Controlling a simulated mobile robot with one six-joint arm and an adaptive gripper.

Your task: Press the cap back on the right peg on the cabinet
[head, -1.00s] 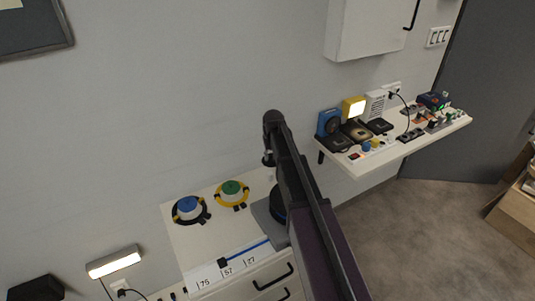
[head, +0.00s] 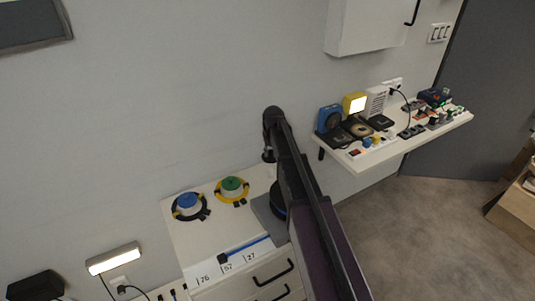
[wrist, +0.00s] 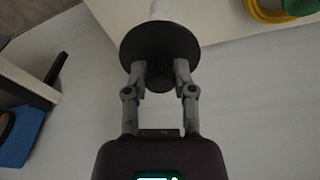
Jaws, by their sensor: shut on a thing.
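In the wrist view my gripper (wrist: 159,80) is shut on the knob of a black cap with a wide round flange (wrist: 160,47). A white peg (wrist: 160,8) shows just beyond the flange, in line with it. Whether the cap sits on the peg or is only close to it, I cannot tell. The white cabinet (head: 190,243) stands low in the head view, with a blue knob (head: 188,201) in a black ring and a green knob (head: 232,185) in a yellow ring on top. My arm hides the cabinet's right part and most of the gripper there.
A grey mat (head: 264,210) with a dark round thing lies on the cabinet beside my arm. A wall shelf (head: 365,164) holding several devices is at the right. A lit lamp (head: 114,258) is at lower left. Bare floor (head: 400,225) lies below the shelf.

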